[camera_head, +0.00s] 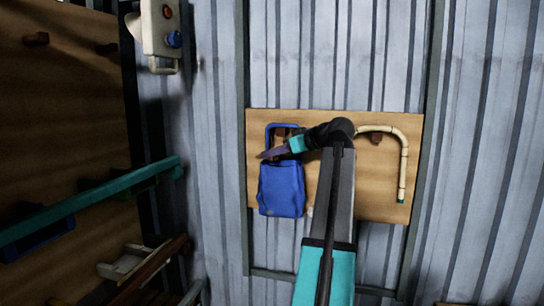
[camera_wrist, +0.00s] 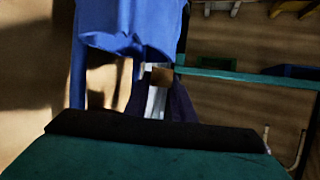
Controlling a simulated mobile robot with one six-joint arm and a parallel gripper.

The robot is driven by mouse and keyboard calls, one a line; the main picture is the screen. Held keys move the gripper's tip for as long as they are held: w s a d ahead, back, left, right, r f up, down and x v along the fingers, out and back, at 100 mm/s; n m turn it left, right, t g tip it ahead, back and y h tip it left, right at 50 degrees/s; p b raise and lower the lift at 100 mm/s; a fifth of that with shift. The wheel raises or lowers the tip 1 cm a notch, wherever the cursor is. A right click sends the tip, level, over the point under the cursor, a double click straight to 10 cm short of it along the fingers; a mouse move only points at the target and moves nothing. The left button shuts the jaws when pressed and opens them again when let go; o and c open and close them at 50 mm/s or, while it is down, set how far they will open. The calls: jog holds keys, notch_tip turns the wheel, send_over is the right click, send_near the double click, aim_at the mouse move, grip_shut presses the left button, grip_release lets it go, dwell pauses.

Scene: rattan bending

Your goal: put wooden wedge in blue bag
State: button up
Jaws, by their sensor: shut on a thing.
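The blue bag (camera_head: 282,190) hangs by its strap on a wooden board, with its pouch below the strap loop. It also shows at the top of the wrist view (camera_wrist: 130,25). My gripper (camera_head: 264,154) reaches from the right across the strap loop, just above the pouch's upper edge. In the wrist view my gripper (camera_wrist: 158,88) is shut on a small brown block, the wooden wedge (camera_wrist: 161,76), at its fingertips, close to the bag's edge. I cannot make out the wedge in the head view, nor tell whether it is inside the bag's opening.
The wooden board (camera_head: 330,125) is fixed to a corrugated metal wall. A cream bent cane (camera_head: 403,160) hangs at its right from a brown peg. A cream box with coloured knobs (camera_head: 160,30) is on the wall at upper left. A teal rail (camera_head: 95,203) runs along the left.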

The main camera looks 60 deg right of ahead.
jog(key=shift+d, duration=0.2)
jog(key=o, duration=1.1)
jog(key=b+v, duration=0.3)
jog(key=v, duration=1)
jog(key=shift+s+b, duration=0.3)
jog(key=shift+s, duration=0.1)
jog(key=shift+r, duration=0.1)
